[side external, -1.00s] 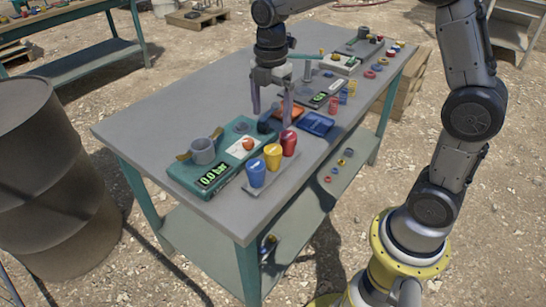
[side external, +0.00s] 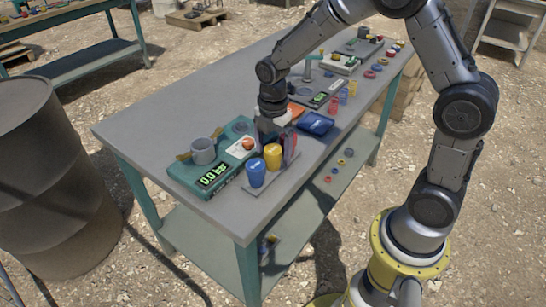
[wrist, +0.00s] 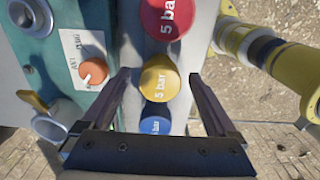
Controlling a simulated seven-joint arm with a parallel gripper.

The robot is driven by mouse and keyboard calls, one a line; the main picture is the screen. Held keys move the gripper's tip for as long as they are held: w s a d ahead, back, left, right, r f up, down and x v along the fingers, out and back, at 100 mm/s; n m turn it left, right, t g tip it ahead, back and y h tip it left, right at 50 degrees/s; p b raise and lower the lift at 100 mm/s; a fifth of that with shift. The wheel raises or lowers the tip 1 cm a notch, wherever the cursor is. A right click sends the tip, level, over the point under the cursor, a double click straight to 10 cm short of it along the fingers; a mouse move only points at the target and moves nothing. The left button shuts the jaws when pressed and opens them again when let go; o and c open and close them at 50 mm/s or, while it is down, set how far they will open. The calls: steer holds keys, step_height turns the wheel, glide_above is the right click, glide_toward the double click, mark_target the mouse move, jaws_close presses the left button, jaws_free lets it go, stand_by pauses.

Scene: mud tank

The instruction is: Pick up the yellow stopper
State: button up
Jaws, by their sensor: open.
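The yellow stopper (side external: 272,156) stands between the blue stopper (side external: 256,174) and the red stopper (side external: 289,140) on a grey strip at the table's front edge. In the wrist view the yellow stopper (wrist: 160,80), its top marked "5 bar", lies between my open fingers, with the red stopper (wrist: 167,15) above it and the blue stopper (wrist: 156,118) below. My gripper (wrist: 160,85) points down over the row, one finger on each side, with gaps to the yellow stopper. In the side view my gripper (side external: 276,140) partly hides the red stopper. I cannot tell the fingertips' exact height.
A teal pressure unit (side external: 182,178) with a "0.0 bar" display, a grey cup (side external: 203,151) and an orange knob (side external: 248,144) stands close beside the row. A blue tray (side external: 316,123) lies farther along the table. The near left tabletop is clear.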

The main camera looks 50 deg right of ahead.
jaws_close()
stand_by(0.4)
steer(key=shift+r, duration=0.15)
